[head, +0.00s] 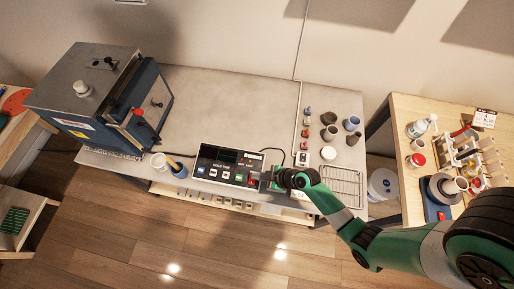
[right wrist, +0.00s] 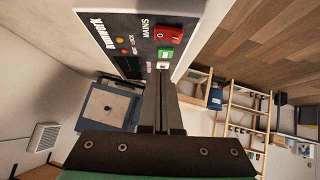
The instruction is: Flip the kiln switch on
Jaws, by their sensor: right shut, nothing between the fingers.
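The kiln control box (head: 229,156) stands at the front edge of the grey worktop, with a dark display, buttons and a red switch (head: 252,181) at its right end. In the right wrist view the panel (right wrist: 130,28) reads "MAINS" beside the red switch (right wrist: 168,33), with a green-and-white button (right wrist: 163,53) below it. My right gripper (head: 268,182) is at the right end of the box, close to the red switch. Its fingers (right wrist: 160,75) are shut and empty, with tips near the panel; I cannot tell whether they touch it. My left gripper is not in view.
The blue-grey kiln (head: 105,95) stands on the worktop's left. Small jars and cups (head: 351,123) and a wire rack (head: 340,183) are on the right. The worktop's middle is clear.

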